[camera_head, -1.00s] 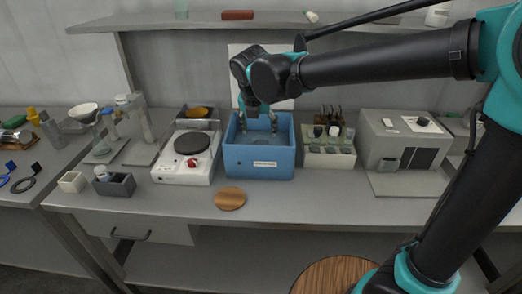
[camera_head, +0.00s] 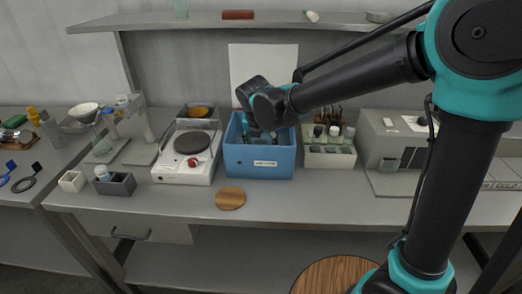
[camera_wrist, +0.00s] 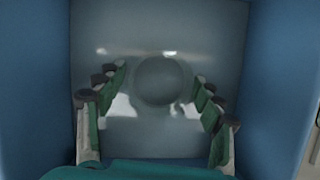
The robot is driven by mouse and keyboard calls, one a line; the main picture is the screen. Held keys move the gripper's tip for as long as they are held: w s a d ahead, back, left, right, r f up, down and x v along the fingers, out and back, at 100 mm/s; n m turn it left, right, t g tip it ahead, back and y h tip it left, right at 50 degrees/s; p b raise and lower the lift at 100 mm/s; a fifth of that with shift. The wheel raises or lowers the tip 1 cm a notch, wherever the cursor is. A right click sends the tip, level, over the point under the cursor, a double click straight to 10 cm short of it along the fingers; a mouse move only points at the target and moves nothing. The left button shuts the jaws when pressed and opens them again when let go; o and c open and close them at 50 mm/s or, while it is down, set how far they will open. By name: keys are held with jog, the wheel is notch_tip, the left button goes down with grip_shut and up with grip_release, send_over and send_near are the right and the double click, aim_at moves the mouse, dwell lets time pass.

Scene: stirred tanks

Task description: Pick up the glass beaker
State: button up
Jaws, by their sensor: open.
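The blue tub (camera_head: 258,160) stands on the bench, with blue walls (camera_wrist: 35,80) on both sides in the wrist view. A round, faint, see-through shape (camera_wrist: 160,80), seemingly the glass beaker from above, shows inside the tub. My gripper (camera_wrist: 160,84) is open, with one finger on each side of this round shape and visible gaps between. Whether the fingers are level with it I cannot tell. In the head view, my arm reaches down into the tub and its front wall hides the fingertips and the beaker.
A white hotplate (camera_head: 187,152) stands just left of the tub. A rack with bottles (camera_head: 328,149) and a grey machine (camera_head: 394,145) stand to the right. A wooden disc (camera_head: 230,198) lies in front. A shelf (camera_head: 270,22) runs above; the bench front is mostly clear.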

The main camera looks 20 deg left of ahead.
jog(key=c, duration=1.4)
jog(key=shift+r, duration=0.1)
notch_tip(320, 180, up, 20)
